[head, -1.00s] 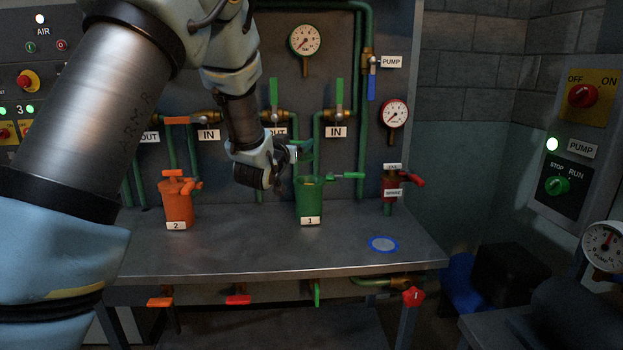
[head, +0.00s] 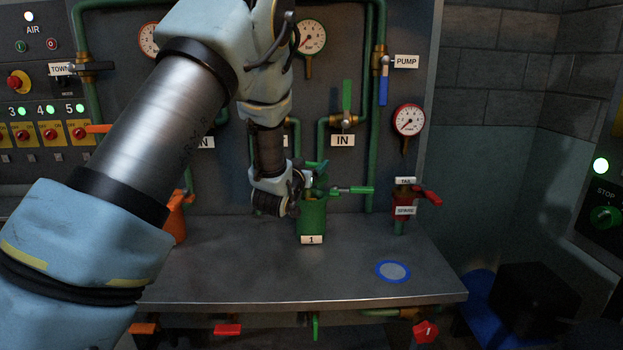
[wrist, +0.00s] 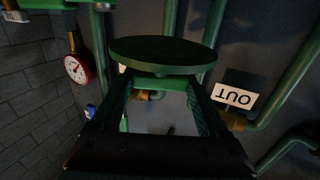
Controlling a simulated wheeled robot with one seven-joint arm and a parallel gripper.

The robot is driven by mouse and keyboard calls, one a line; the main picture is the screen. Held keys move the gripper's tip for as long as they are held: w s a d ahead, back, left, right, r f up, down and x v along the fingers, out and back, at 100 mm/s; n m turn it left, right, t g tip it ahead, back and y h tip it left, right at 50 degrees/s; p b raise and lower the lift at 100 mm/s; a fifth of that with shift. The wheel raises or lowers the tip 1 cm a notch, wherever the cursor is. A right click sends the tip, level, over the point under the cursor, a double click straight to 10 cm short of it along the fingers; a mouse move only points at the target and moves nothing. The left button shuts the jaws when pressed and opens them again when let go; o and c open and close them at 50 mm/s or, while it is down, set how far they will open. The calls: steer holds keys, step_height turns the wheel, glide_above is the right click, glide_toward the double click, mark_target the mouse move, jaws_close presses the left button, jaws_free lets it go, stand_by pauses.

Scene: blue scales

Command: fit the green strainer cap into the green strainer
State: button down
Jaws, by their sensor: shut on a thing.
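The green strainer (head: 311,222), marked 1, stands upright on the metal bench in the head view, with a green handle sticking out to its right. My gripper (head: 308,183) is just above it, reaching in from the upper left. It is shut on the green strainer cap (head: 321,168), which is small and partly hidden there. In the wrist view, the cap (wrist: 163,52) is a dark green disc at the tips of my gripper (wrist: 164,84). A small gap seems to remain between cap and strainer rim, but contact is hard to judge.
An orange strainer (head: 175,222) is partly hidden behind my arm at left. Green pipes (head: 371,130) and gauges line the wall behind.

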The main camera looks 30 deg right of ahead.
step_height(320, 180, down, 4)
steer(key=shift+f+p, duration=0.1)
steer(key=shift+p, duration=0.4)
steer(key=shift+f+b, duration=0.35)
jaws_free()
steer(key=shift+r, duration=0.15)
